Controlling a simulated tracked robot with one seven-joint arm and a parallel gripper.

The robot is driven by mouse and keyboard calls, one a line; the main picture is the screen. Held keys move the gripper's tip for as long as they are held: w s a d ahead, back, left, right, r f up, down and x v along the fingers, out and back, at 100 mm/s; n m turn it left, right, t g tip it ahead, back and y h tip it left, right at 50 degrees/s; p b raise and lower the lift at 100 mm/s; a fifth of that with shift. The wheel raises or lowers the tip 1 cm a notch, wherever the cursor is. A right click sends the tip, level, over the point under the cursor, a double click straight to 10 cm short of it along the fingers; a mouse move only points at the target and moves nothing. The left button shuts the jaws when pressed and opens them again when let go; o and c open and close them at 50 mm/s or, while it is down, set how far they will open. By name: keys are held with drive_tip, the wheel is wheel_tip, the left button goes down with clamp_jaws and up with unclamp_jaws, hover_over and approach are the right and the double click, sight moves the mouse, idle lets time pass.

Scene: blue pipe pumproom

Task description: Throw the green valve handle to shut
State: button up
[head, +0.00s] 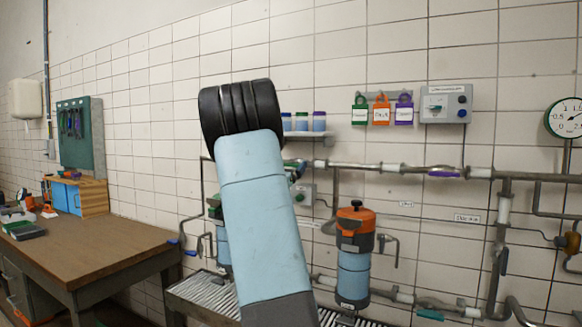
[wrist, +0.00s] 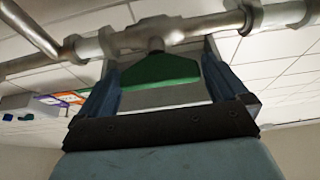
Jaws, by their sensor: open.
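The green valve handle (wrist: 152,72) shows in the wrist view as a flat, wide tab on a short stem from a grey metal pipe valve (wrist: 150,38). My gripper (wrist: 160,58) is open, with one blue-grey finger to the left of the handle and one to the right. Gaps show between the handle and the fingers; I cannot tell whether either touches it. In the head view, my light-blue arm hides most of this area, and only a small part of the gripper end shows beside the pipe.
A horizontal pipe (head: 392,170) with a purple handle (head: 445,174) runs along the tiled wall. An orange-topped canister (head: 355,228) stands below it. A shelf with several jars, coloured padlocks (head: 381,110) and a control box (head: 446,103) are above. A workbench (head: 90,250) is at left.

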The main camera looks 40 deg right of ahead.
drive_tip(key=shift+w+d+r, duration=0.2)
drive_tip(key=shift+d+r, duration=0.05)
drive_tip(key=shift+d, duration=0.3)
drive_tip(key=shift+c, duration=0.3)
drive_tip(key=c, duration=0.7)
